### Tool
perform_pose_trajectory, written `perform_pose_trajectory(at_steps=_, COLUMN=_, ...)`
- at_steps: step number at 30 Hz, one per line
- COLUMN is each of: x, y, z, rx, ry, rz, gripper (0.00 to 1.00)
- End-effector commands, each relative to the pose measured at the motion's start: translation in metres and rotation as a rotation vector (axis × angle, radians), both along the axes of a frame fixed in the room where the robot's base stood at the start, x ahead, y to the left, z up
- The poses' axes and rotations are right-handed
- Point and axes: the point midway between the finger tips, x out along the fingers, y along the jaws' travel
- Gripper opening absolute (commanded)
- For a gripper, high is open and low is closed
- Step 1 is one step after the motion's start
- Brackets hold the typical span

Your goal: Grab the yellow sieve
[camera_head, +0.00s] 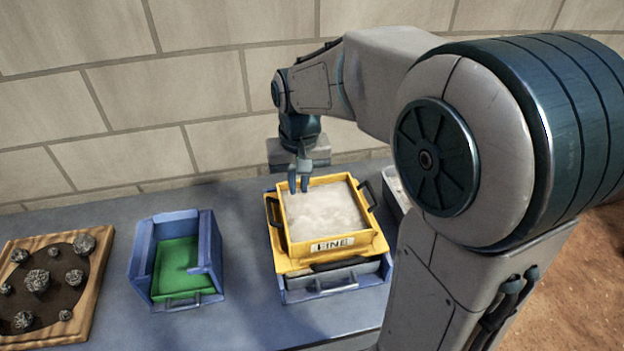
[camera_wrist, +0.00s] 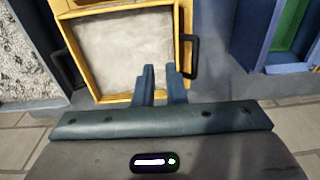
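The yellow sieve (camera_head: 331,243) is a square frame with a label reading "FINE" on its front, filled with pale powdery material. It sits on top of a blue and grey stack, with a dark handle on its left and right sides. In the wrist view the sieve (camera_wrist: 90,87) fills the upper left, with one dark handle (camera_wrist: 190,55) close beyond my fingertips. My gripper (camera_head: 299,184) hangs over the sieve's back left corner. In the wrist view my gripper's fingers (camera_wrist: 159,75) are a little apart, with a narrow empty gap between them.
A blue bin with a green inside (camera_head: 178,270) stands left of the sieve. A wooden tray (camera_head: 90,290) with several grey rocks is at the far left. A light container (camera_head: 393,192) sits close on the sieve's right. A block wall (camera_head: 120,110) closes off the back.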

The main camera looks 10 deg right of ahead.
Motion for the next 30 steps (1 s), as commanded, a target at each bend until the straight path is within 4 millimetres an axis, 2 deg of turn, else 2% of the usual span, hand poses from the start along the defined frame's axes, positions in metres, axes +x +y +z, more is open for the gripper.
perform_pose_trajectory(at_steps=1, x=0.013, y=0.009, z=0.006, rx=-0.005, ry=0.018, rz=0.005, gripper=0.11)
perform_pose_trajectory(at_steps=3, x=0.026, y=0.018, z=0.006, rx=-0.011, ry=0.036, rz=0.007, gripper=0.11)
perform_pose_trajectory(at_steps=9, x=0.047, y=0.033, z=0.002, rx=-0.022, ry=0.061, rz=0.009, gripper=0.11)
perform_pose_trajectory(at_steps=14, x=0.05, y=0.035, z=-0.015, rx=-0.025, ry=0.068, rz=0.008, gripper=0.11)
perform_pose_trajectory(at_steps=21, x=0.048, y=0.034, z=-0.062, rx=-0.024, ry=0.069, rz=0.008, gripper=0.11)
perform_pose_trajectory(at_steps=24, x=0.049, y=0.034, z=-0.076, rx=-0.024, ry=0.067, rz=0.008, gripper=0.11)
perform_pose_trajectory(at_steps=30, x=0.048, y=0.034, z=-0.088, rx=-0.024, ry=0.067, rz=0.008, gripper=0.11)
